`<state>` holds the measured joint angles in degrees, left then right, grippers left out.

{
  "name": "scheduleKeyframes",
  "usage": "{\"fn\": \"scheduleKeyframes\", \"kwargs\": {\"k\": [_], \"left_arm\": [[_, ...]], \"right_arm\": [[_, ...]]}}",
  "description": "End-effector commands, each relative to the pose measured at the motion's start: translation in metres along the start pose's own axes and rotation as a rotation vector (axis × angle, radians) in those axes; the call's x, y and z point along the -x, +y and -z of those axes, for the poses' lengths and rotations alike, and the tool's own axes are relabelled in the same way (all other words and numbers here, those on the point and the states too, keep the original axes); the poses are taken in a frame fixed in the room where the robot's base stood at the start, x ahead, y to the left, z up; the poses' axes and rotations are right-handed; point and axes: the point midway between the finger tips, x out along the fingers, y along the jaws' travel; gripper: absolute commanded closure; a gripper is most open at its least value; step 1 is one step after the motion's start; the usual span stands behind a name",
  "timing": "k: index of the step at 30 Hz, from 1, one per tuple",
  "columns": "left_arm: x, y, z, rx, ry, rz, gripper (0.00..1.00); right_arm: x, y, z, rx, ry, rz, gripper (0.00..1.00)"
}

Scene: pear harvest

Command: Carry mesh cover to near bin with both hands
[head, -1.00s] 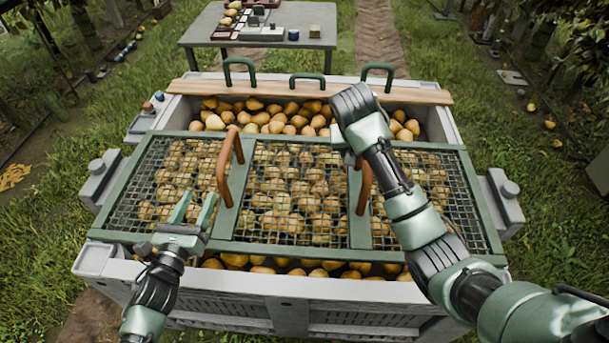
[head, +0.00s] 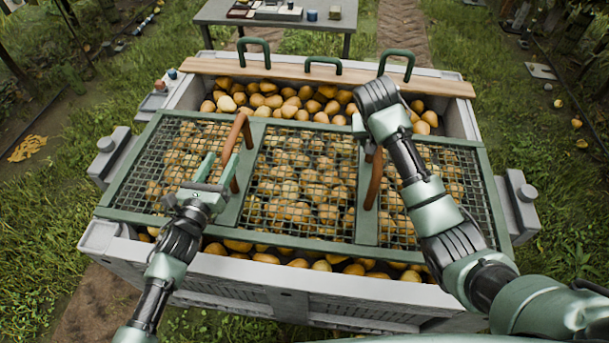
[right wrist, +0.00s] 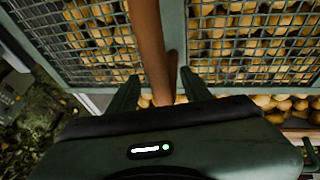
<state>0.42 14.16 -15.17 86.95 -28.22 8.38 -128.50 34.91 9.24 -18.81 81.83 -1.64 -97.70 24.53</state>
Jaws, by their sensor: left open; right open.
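The mesh cover (head: 300,243), a green frame with wire mesh, lies across a grey bin (head: 232,275) full of pears. It has two brown handles, a left one (head: 229,143) and a right one (head: 374,184). My left gripper (head: 218,171) is open at the near part of the left handle; I cannot tell if it touches. My right gripper is open at the right handle, its fingers mostly hidden behind my wrist in the head view. In the right wrist view the handle (right wrist: 148,42) passes between the open fingers of my right gripper (right wrist: 160,88).
A wooden board (head: 300,75) with green handles lies across the bin's far part. A grey table (head: 220,12) with small items stands behind. Grey blocks stick out at the bin's left (head: 110,160) and right (head: 518,205) sides. Grass surrounds the bin.

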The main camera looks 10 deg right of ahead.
Motion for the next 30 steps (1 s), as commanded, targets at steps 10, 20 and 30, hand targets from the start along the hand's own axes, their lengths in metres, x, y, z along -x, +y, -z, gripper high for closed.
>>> {"fn": "scheduleKeyframes", "kwargs": {"k": [10, 20, 30], "left_arm": [[-0.037, -0.001, 0.0, 0.002, 0.0, 0.0, 0.49], [-0.038, -0.001, 0.0, 0.001, 0.0, 0.0, 0.55], [-0.038, -0.001, 0.0, 0.001, 0.0, 0.001, 1.0]], "right_arm": [[-0.036, 0.0, 0.0, -0.001, 0.0, 0.001, 0.51], [-0.038, 0.0, 0.0, -0.001, 0.0, 0.001, 0.57], [-0.038, 0.0, 0.0, -0.001, 0.0, 0.001, 1.0]]}}
